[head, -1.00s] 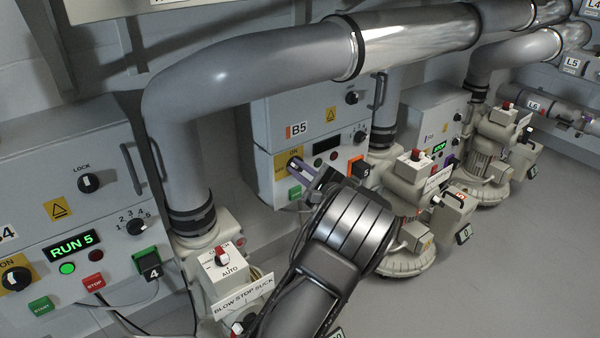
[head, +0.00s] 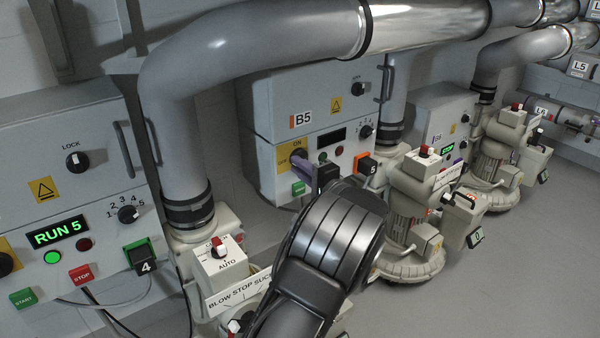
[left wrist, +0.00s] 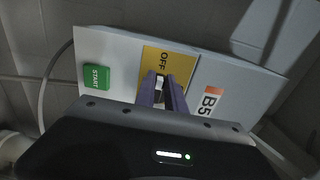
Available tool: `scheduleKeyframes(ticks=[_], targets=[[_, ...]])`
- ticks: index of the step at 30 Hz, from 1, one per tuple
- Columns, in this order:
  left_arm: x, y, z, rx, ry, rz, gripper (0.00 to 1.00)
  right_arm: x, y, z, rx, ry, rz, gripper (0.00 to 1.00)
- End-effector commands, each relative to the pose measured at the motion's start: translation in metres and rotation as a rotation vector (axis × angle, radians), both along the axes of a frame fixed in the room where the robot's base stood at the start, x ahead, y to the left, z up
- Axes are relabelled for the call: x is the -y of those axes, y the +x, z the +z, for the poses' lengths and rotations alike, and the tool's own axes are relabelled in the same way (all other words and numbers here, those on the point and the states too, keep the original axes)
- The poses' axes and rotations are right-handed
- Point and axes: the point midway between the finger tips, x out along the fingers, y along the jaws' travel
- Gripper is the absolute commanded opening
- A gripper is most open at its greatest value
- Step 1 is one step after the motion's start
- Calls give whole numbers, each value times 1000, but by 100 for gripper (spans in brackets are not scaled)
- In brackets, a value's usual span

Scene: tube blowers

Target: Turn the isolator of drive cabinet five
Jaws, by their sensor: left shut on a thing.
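Drive cabinet five, labelled B5 (head: 262,122), is a grey box with a dark display. Its isolator is a dark rotary knob on a yellow ON/OFF plate (head: 283,160), above a green START button. My left gripper (head: 301,164) has its purple fingers at this knob, shut on it, and partly hides it. In the left wrist view the fingers (left wrist: 162,93) close around the isolator knob (left wrist: 160,78), below the word OFF on the plate. The knob's exact angle is hard to tell. My right gripper is not in view.
A grey pipe (head: 177,130) rises left of B5. A blower with a BLOW STOP SUCK sign (head: 238,291) stands in front, close to my left arm. Another blower (head: 410,210) stands right of B5. Open floor lies at right.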

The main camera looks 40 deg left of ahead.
Motion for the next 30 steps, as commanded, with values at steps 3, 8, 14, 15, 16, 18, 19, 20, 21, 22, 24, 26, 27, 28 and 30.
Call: scheduleKeyframes(ticks=[3,8,14,15,16,18,19,20,21,22,24,26,27,28,30], targets=[[1,0,-3,16,-9,-1,0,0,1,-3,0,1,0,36],[1,0,-2,22,-11,-1,0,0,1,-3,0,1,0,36],[1,0,-2,22,-11,0,0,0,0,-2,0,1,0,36],[1,0,-2,21,-10,0,15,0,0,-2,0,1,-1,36],[1,0,-2,21,-10,0,18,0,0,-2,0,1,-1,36],[1,0,-2,21,-10,0,24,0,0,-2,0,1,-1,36],[1,0,-2,21,-10,0,26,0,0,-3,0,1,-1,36],[1,0,-2,21,-10,0,28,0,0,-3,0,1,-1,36],[1,0,-2,21,-10,0,32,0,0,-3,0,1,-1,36],[1,0,-2,21,-10,0,34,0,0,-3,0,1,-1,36],[0,0,-1,21,-9,0,36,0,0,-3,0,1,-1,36],[0,0,-1,21,-9,0,36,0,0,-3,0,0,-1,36],[0,0,-1,21,-9,0,36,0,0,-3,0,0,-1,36],[0,0,-1,22,-8,0,36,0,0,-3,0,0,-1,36],[1,0,-1,22,-8,0,36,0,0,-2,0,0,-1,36]])
